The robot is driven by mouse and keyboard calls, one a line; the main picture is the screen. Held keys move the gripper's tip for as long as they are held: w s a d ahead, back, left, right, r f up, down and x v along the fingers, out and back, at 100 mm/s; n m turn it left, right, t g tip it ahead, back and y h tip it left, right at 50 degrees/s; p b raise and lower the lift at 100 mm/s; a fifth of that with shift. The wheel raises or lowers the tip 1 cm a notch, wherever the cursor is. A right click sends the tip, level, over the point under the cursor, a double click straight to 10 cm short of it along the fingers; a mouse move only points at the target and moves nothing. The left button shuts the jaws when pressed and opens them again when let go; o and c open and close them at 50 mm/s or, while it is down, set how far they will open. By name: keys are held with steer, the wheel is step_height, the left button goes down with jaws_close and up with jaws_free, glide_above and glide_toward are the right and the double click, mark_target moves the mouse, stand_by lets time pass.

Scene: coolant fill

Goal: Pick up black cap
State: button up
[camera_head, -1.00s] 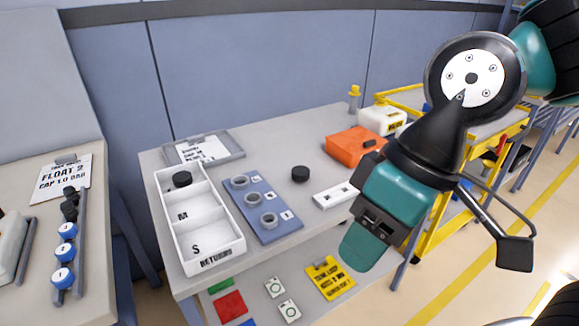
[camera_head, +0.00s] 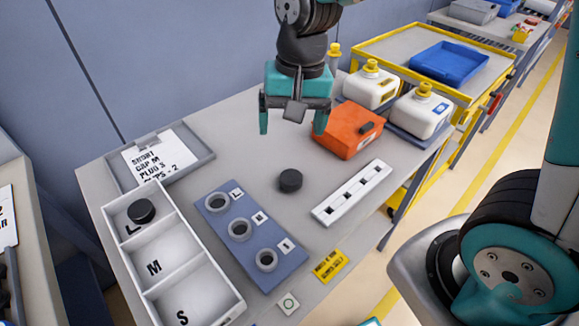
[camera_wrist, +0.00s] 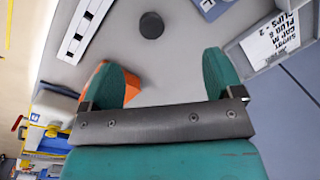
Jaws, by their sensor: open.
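A black cap (camera_head: 290,180) stands on the bare grey table between the blue plate with rings and the white slotted strip. The same cap shows in the wrist view (camera_wrist: 151,25), beyond my fingertips. A second black cap (camera_head: 141,211) sits in the L compartment of the white tray (camera_head: 236,304). My gripper (camera_head: 292,126) is open and empty, above the table and behind the loose cap in the head view, with its fingers pointing down. The wrist view shows the two teal fingers (camera_wrist: 168,65) spread apart, with nothing between them.
A blue plate (camera_head: 273,219) with several grey rings lies left of the cap. A white slotted strip (camera_head: 331,211) lies right of it. An orange box (camera_head: 335,143) and white yellow-capped bottles (camera_head: 372,88) stand behind. A grey tray (camera_head: 203,161) holds a printed card.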

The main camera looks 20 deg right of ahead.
steer(key=w+d+f+m+h+p, duration=0.1)
steer(key=w+d+f+m, duration=0.15)
steer(key=w+m, duration=0.2)
steer(key=p, duration=0.1)
glide_toward(291, 177)
steer(key=f, duration=0.2)
steer(key=w+f, duration=0.1)
steer(key=f, duration=0.2)
steer(key=shift+a, duration=0.15)
steer(key=shift+s+f+p, duration=0.2)
steer(key=shift+f+p, duration=0.25)
steer(key=shift+f, duration=1.05)
steer(key=shift+s+f+p, duration=0.2)
steer(key=shift+f+p, duration=0.25)
steer(key=shift+f, duration=1.1)
steer(key=shift+c, duration=0.2)
steer(key=c, duration=1)
